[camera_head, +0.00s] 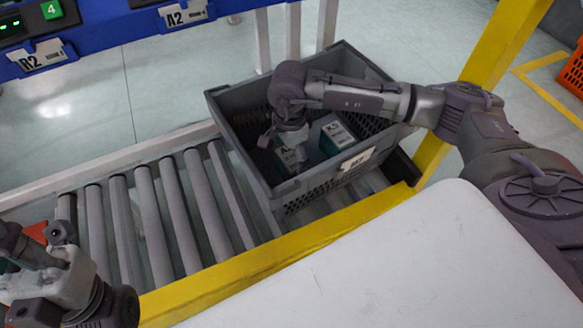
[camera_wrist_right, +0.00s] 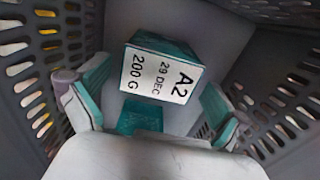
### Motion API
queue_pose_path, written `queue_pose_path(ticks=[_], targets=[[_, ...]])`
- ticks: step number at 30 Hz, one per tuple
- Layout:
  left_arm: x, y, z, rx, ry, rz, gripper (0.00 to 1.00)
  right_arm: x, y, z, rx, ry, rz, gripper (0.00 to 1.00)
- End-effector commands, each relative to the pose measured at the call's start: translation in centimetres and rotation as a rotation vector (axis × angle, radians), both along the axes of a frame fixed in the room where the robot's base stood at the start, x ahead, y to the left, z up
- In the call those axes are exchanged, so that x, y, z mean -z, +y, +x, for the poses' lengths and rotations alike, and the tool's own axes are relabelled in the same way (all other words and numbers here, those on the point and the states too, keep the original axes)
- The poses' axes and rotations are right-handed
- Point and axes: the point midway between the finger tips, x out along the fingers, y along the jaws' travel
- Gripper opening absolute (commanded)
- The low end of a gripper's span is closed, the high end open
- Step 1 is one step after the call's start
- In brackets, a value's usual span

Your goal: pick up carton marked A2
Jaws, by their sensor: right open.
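The carton marked A2 (camera_wrist_right: 163,78) has a white label face and teal sides. It lies inside the grey tote (camera_head: 232,140). In the head view the carton (camera_head: 289,157) shows just below my right gripper (camera_head: 285,137). In the right wrist view, the open teal-padded fingers of my right gripper (camera_wrist_right: 150,98) stand apart on either side of the carton, with gaps between. The lettering appears turned and faces the camera. My left gripper (camera_head: 48,268) is at the lower left of the head view, away from the tote; its fingers are unclear.
A second white and teal carton (camera_head: 337,134) lies to the right in the same tote. The tote's perforated walls stand close around my right gripper. The tote rests on the roller conveyor (camera_head: 150,215), beside a yellow rail (camera_head: 270,255). The rollers to the left are free.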

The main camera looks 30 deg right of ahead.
Motion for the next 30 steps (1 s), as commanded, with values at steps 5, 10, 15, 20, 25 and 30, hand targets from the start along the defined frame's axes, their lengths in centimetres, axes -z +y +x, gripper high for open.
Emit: queue_pose_path(ticks=[5,10,15,20,25,30], targets=[[-0.2,-0.1,0.4,-0.003,-0.049,0.002,0.0,2.7,-0.3,0.1,-0.001,0.002,-0.001,1.0],[-0.9,-0.2,0.7,-0.005,-0.086,0.006,0.0,4.8,-0.5,0.1,0.0,0.002,0.0,1.0],[-1.3,-0.3,0.8,-0.006,-0.093,0.008,0.0,5.2,-0.5,0.1,-0.001,0.0,0.0,1.0],[-1.3,-0.3,0.8,-0.006,-0.092,0.008,0.0,5.1,-0.5,0.1,-0.001,0.0,0.0,0.98],[-1.3,-0.3,0.8,-0.006,-0.092,0.008,0.0,5.1,-0.5,0.1,-0.001,0.0,0.0,0.7],[-1.3,-0.3,0.8,-0.005,-0.092,0.007,0.0,5.1,-0.5,0.1,-0.001,0.0,0.0,0.43]])
